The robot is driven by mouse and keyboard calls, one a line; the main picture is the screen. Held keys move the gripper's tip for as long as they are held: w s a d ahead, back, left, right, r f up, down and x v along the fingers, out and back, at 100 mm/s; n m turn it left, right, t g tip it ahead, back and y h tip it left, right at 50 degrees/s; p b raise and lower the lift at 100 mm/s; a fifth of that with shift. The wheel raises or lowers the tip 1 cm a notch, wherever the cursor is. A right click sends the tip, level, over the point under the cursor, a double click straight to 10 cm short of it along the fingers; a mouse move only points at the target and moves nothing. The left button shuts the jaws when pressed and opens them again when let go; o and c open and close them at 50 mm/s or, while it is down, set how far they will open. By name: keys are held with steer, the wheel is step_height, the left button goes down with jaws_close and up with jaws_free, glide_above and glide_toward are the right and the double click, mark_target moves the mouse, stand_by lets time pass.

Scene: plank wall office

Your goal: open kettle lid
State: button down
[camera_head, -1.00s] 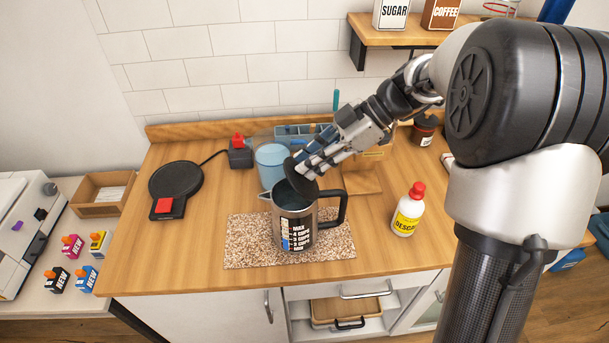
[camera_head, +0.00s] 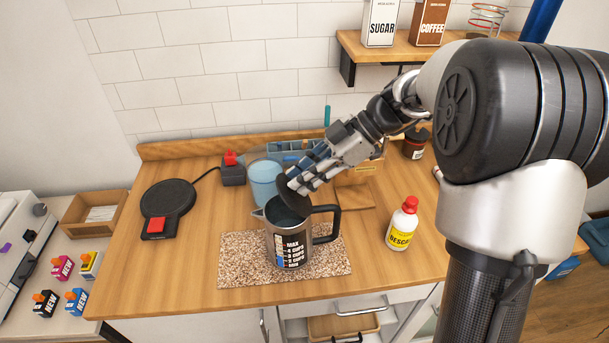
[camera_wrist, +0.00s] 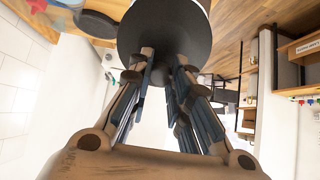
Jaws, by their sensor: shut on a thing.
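The steel kettle (camera_head: 283,246) with a black handle and cup markings stands upright on a speckled mat (camera_head: 235,270). Its dark lid (camera_head: 291,204) is tilted up at the rim, and part of the kettle's open mouth shows beside it. My gripper (camera_head: 296,184) is at the lid from the upper right, shut on it. In the wrist view, the lid is a dark round disc (camera_wrist: 165,35) just beyond my fingertips. The fingers hide part of the lid, so I cannot see the exact grip.
A round black kettle base (camera_head: 168,198) sits at the left. A white descaler bottle (camera_head: 402,228) with a red cap stands to the right. The counter between base and mat is clear.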

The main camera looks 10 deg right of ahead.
steer(key=shift+r, duration=0.1)
steer(key=c, duration=1.5)
jaws_free()
steer(key=shift+o, duration=0.2)
steer(key=v, duration=1.2)
